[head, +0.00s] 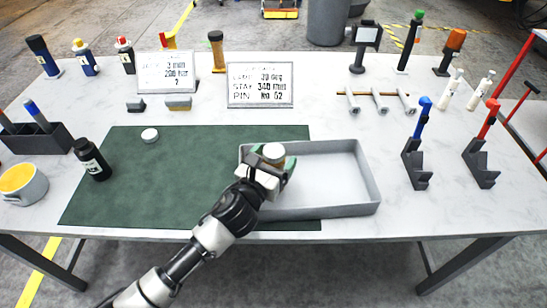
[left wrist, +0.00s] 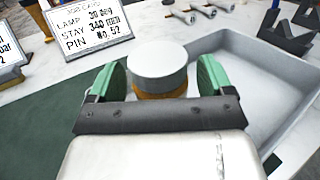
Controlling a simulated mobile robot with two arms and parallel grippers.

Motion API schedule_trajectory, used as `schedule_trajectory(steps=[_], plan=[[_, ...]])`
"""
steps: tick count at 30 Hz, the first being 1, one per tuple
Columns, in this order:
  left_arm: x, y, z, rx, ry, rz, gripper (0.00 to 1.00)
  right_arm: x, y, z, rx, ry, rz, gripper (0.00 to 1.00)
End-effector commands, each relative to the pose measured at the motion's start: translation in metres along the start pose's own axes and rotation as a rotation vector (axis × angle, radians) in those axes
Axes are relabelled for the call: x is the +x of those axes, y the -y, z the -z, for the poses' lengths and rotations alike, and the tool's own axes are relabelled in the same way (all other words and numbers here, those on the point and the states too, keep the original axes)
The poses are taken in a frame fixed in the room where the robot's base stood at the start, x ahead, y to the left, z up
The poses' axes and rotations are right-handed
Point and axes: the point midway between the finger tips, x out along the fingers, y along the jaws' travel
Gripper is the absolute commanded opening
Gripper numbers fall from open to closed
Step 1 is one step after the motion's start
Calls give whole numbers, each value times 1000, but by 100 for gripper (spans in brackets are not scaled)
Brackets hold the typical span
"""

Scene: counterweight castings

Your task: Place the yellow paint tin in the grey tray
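An open grey tin with yellow paint (head: 22,183) stands at the table's far left in the head view, away from both grippers. The grey tray (head: 368,190) lies right of centre; it also shows in the left wrist view (left wrist: 285,65). My left gripper (head: 268,164) is over the tray's left end. Its green fingers stand apart either side of a small white-lidded amber jar (head: 274,152). In the left wrist view the jar (left wrist: 158,66) sits between the fingers, with a narrow gap at the right finger. The jar's base is hidden. My right gripper is out of view.
A green mat (head: 180,185) covers the left middle, with a white lid (head: 150,135) on it and a dark bottle (head: 92,160) at its left edge. Two sign cards (head: 260,86) stand behind. Dark stands with blue and red tools (head: 417,165) are right of the tray.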

Motion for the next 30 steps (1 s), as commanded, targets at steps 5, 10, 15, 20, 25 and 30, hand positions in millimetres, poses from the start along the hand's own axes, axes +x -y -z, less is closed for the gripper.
schedule_trajectory(steps=[5,10,15,20,25,30], plan=[[0,0,0,0,0,0,81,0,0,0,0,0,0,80],[-8,0,-1,1,-2,0,81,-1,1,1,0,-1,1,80],[-40,0,0,1,-2,0,81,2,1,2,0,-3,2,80],[-76,0,0,1,-3,0,81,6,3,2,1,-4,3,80],[-104,0,-1,1,-1,1,81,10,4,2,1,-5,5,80],[-118,0,-2,0,0,0,81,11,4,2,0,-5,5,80]])
